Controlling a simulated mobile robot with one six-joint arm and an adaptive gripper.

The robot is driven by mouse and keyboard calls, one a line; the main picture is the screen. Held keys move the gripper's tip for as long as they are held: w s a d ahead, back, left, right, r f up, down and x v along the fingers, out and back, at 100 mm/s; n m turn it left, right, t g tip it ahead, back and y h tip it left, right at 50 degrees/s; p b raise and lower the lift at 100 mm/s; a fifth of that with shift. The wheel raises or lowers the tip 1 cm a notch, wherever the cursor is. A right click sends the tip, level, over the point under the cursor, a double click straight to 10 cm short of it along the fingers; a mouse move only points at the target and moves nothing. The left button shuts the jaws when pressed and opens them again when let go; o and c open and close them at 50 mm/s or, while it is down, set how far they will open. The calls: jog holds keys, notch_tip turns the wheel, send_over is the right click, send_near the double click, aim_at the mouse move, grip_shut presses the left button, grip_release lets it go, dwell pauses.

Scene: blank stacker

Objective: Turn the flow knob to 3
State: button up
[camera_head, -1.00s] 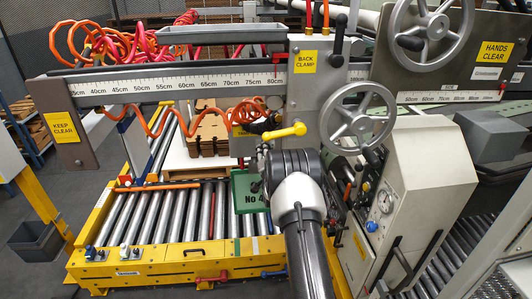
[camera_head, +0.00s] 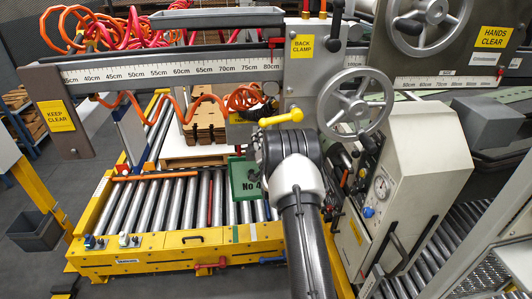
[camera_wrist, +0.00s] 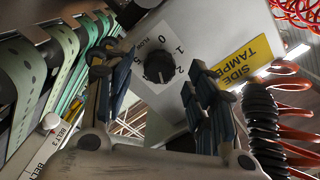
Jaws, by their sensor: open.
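In the wrist view the black round flow knob (camera_wrist: 158,67) sits on a light grey panel with numbers around it, among them 0, 1 and 2, and the word FLOW. A pale mark shows on the knob, but I cannot tell exactly which number it points to. My gripper (camera_wrist: 155,64) is open, with one dark finger on the left and one on the right of the knob in the picture. I see no contact with the knob. In the head view the knob and my fingers are hidden or not distinguishable.
A yellow SIDE TAMPER label (camera_wrist: 245,60) and a black coiled hose (camera_wrist: 264,130) lie right of the knob. In the head view a yellow handle (camera_head: 281,117), a handwheel (camera_head: 355,108) and a grey cabinet (camera_head: 425,150) crowd my arm. A roller conveyor (camera_head: 150,205) lies lower left.

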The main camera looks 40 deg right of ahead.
jog(key=v, duration=0.9)
jog(key=shift+s+a, duration=0.25)
jog(key=w+a+r+n+g+y, duration=0.2)
jog(key=a+r+n+y, duration=0.15)
jog(key=a+r, duration=0.5)
jog(key=s+a+r+n+g+y, duration=0.1)
jog(key=s+a+r+n, duration=0.25)
jog(key=a, duration=0.35)
jog(key=s+a+r+n+g+y, duration=0.1)
jog(key=s+a+r+n+y, duration=0.1)
jog(key=s+a+r, duration=0.3)
jog(key=s+a+f+n+g+y, duration=0.1)
jog(key=s+a+n+g, duration=0.1)
jog(key=s+a, duration=0.3)
jog(key=s+a+n+g, duration=0.2)
jog(key=s+a, duration=0.3)
jog(key=s, duration=0.9)
jog(key=s+a+f+n+g+y, duration=0.1)
jog(key=s+a+n, duration=0.3)
jog(key=s, duration=0.6)
jog(key=shift+a+f+g+y, duration=0.3)
jog(key=shift+a+g+y, duration=0.05)
jog(key=shift+a+g, duration=0.55)
